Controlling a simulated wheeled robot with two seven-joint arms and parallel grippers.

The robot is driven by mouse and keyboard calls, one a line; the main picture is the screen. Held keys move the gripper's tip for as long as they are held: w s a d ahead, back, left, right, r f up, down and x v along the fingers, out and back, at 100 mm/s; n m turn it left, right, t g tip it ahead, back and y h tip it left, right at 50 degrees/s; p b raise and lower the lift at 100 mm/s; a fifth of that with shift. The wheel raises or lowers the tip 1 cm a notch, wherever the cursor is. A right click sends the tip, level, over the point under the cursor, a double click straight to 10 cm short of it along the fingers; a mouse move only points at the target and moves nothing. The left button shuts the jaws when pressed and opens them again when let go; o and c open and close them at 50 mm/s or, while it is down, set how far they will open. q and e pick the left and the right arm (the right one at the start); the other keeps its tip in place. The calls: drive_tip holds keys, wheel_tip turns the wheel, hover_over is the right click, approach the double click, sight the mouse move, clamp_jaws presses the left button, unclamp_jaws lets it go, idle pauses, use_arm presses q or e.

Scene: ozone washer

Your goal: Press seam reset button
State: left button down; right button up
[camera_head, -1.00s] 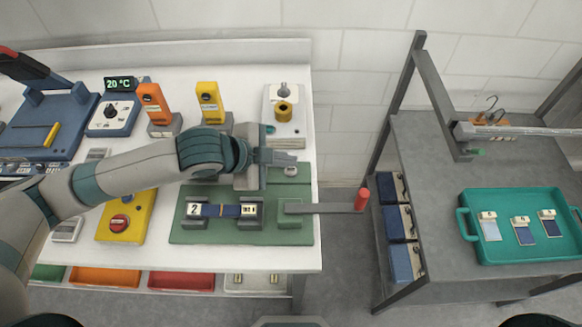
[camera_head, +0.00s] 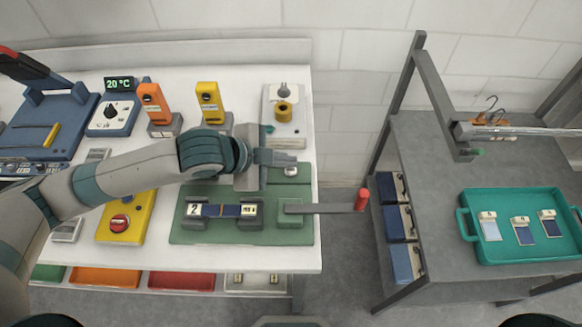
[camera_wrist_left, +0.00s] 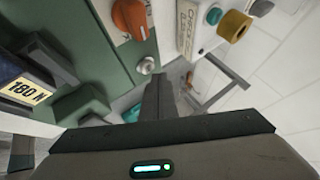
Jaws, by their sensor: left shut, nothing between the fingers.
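The green seam machine (camera_head: 220,233) lies on the white bench, with a dark strip across its two blocks. A small pale round button (camera_head: 290,171) sits on its back right part. In the left wrist view a silver button (camera_wrist_left: 147,66) stands on the edge of the green panel (camera_wrist_left: 75,35), beside an orange knob (camera_wrist_left: 131,18). My left gripper (camera_head: 292,158) is shut and empty. Its fingertips are just behind the pale button in the head view; contact cannot be told. In the wrist view the fingers (camera_wrist_left: 158,88) are just below the silver button. My right gripper is out of view.
A grey lever with a red grip (camera_head: 361,199) juts over the gap between bench and grey table. A white box with a yellow ring (camera_head: 284,110) stands behind the gripper. Orange (camera_head: 154,105) and yellow (camera_head: 209,103) upright devices stand left of it. A teal tray (camera_head: 480,258) is far right.

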use_arm(q)
drive_tip(key=shift+f, duration=0.85)
idle(0.7)
drive_tip(key=shift+r, duration=0.15)
idle(0.3)
drive_tip(key=shift+r+p, duration=0.8)
drive_tip(key=shift+p, duration=0.3)
wheel_tip(320, 180, up, 5)
drive_tip(key=p, duration=0.5)
drive_tip(key=shift+s+f, duration=0.1)
idle(0.7)
